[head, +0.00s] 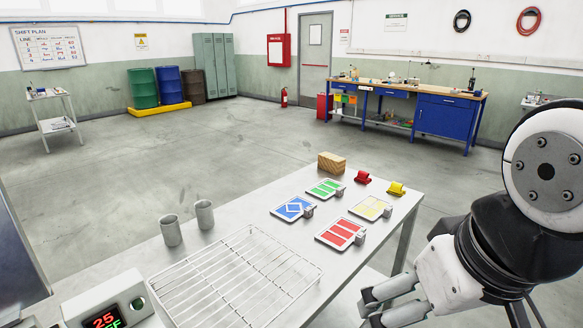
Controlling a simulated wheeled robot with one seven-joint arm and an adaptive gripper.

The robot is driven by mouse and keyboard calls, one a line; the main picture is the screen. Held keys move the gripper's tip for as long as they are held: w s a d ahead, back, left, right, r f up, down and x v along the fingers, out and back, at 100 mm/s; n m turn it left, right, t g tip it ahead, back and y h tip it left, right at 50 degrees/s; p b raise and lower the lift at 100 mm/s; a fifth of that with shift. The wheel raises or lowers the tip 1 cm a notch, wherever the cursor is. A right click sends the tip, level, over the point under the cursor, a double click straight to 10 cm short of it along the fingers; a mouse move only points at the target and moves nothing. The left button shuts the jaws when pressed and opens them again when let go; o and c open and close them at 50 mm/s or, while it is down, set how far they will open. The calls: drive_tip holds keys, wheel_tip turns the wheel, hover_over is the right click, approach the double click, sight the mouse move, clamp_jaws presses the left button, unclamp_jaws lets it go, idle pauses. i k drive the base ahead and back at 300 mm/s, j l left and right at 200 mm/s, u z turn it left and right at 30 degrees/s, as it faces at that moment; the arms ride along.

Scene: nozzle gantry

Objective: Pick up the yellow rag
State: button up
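A small bright yellow piece (396,188) lies near the far right corner of the metal table (262,206). It appears to be the yellow rag, but it is too small to make out its cloth. A similar red piece (363,177) lies just left of it. My gripper (368,308) is at the lower right, off the table's right side and well nearer to the camera than the yellow piece. Its two fingers are apart with nothing seen between them.
Cards in blue (293,208), green (326,189), pale yellow (371,207) and red (341,232) lie near the yellow piece, with small metal blocks.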

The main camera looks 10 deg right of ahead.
sight(395, 188)
drive_tip(key=u, duration=1.3)
drive_tip(key=z, duration=1.95)
drive_tip(key=i+l+u, duration=0.15)
drive_tip(key=i+l, duration=0.95)
drive_tip(key=i+l+u, duration=0.1)
drive_tip(key=i+l, duration=1.1)
drive_tip(key=l, duration=0.05)
